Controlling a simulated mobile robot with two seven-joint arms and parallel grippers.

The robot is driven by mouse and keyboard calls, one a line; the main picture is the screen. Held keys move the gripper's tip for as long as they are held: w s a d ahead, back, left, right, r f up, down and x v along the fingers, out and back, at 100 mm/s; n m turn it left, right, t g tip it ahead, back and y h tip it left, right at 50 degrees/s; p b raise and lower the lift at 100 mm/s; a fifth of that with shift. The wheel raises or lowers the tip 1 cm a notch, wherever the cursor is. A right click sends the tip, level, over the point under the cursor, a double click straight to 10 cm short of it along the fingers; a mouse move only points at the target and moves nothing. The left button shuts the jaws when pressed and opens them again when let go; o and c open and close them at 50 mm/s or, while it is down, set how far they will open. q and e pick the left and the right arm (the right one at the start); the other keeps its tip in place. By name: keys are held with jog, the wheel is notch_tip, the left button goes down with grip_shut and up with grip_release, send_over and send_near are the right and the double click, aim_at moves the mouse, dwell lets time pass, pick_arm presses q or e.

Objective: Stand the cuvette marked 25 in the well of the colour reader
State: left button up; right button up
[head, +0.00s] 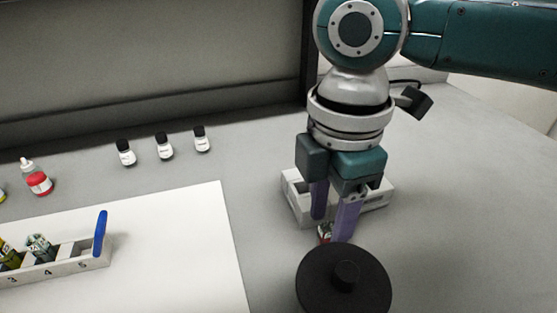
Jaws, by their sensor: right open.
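The colour reader appears to be the low white box (292,196) on the bench, partly hidden behind my right gripper. My right gripper (331,226) points down in front of it with its two purple fingers apart. A white rack (92,264) at the lower left holds a greenish cuvette (40,247) and a yellow one (9,257). No mark 25 is legible. My left gripper is out of view.
A black round lid-like disc with a knob (345,275) is close in front of the right gripper. Several small bottles, one a red dropper bottle (39,180), stand behind the white mat (205,225). A blue upright piece (100,232) is at the rack's right end.

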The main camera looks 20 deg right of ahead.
jog(key=shift+f, duration=0.25)
grip_shut()
jog(key=shift+r, duration=0.1)
dwell(0.4)
